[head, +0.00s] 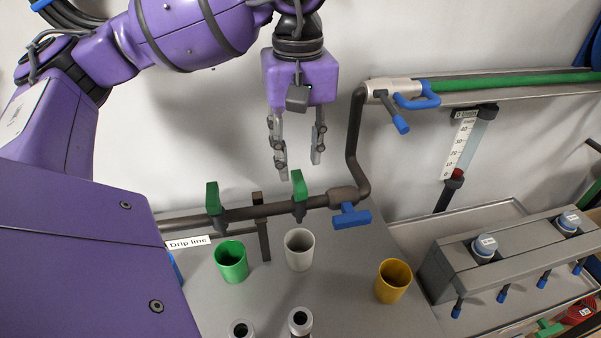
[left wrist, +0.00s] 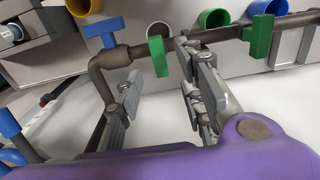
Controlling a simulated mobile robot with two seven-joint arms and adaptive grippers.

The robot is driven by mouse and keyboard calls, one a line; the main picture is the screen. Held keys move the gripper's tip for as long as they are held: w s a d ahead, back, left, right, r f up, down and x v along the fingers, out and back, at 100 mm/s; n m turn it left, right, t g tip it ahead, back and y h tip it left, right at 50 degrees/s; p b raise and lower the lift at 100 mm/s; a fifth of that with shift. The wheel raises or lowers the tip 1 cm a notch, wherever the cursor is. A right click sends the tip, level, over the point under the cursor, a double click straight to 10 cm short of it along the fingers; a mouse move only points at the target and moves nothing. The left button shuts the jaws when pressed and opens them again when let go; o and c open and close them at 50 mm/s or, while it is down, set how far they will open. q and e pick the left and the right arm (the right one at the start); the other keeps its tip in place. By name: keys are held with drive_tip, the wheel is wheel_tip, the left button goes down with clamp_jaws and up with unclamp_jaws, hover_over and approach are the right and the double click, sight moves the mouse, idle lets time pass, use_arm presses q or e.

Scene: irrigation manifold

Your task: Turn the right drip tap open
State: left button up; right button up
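The drip line (head: 262,210) is a dark pipe with two green-handled taps along the wall. The right drip tap (head: 299,186) has its green handle standing up, across the pipe. The left drip tap (head: 212,197) has its handle in a similar pose. My left gripper (head: 299,165) is open and empty, pointing down just above the right tap's handle. In the left wrist view the right tap's green handle (left wrist: 157,57) shows beyond the gap between the fingers (left wrist: 165,88), apparently apart from them. My right gripper is not in view.
A blue-handled valve (head: 350,215) sits on the pipe just right of the taps, by the bent riser. Another blue lever (head: 401,124) is higher up. Green (head: 231,262), white (head: 299,250) and yellow (head: 394,281) cups stand below. A grey manifold block (head: 440,275) is at right.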

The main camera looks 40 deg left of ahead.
sight(299, 179)
use_arm(q)
wheel_tip(299, 179, down, 7)
drive_tip(key=shift+d+f, duration=0.1)
drive_tip(key=shift+s, duration=0.1)
clamp_jaws()
idle(0.3)
